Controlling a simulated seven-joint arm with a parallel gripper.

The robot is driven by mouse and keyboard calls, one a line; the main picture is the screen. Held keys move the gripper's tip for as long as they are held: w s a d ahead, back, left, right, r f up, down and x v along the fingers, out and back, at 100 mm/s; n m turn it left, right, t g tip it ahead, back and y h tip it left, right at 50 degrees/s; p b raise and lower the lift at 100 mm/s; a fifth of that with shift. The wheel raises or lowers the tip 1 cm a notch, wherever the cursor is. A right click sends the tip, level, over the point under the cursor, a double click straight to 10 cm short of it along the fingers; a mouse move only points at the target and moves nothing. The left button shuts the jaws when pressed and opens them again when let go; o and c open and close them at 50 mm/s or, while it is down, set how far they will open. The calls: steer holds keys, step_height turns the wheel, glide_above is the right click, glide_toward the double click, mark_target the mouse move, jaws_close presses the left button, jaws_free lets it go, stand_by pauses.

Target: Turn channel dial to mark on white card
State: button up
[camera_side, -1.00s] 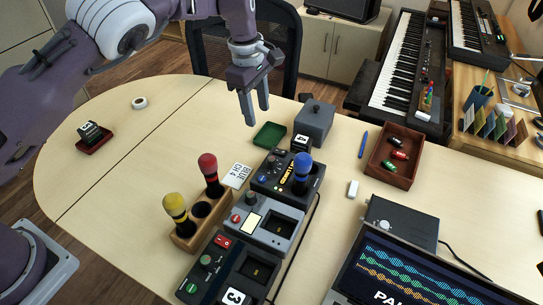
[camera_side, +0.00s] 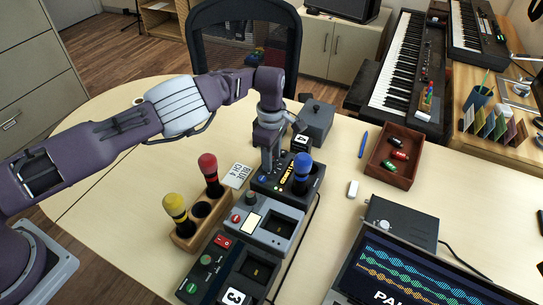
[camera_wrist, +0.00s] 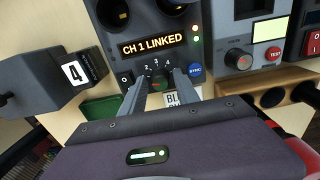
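The channel dial (camera_wrist: 158,84) is a small dark knob on the front of the black receiver (camera_side: 260,188), below its "CH 1 LINKED" display (camera_wrist: 153,45). Marks 2, 3 and 4 show above it. The white card (camera_side: 236,175) lies on the table beside the receiver and reads "BLUE CH 4" in the side view. Only part of the card (camera_wrist: 172,99) shows in the wrist view, behind a finger. My gripper (camera_wrist: 160,76) has its fingers apart, one on each side of the dial. A narrow gap seems to remain. The arm hides the dial in the side view.
A blue SYNC button (camera_wrist: 195,70) is close to the right finger. A grey box (camera_side: 316,120) and a block marked 4 (camera_side: 300,142) stand behind the receiver. Red and yellow microphones (camera_side: 177,212) stand in a wooden holder (camera_side: 190,240) in front.

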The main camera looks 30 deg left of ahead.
jaws_close()
steer(key=shift+m, duration=0.4)
steer(key=m, duration=0.4)
steer(key=shift+r+m, duration=0.1)
steer(key=shift+m, duration=0.3)
steer(key=m, duration=1.1)
steer(key=shift+w+m, duration=0.1)
steer(key=shift+m, duration=0.3)
steer(key=m, duration=0.5)
steer(key=shift+m, duration=0.7)
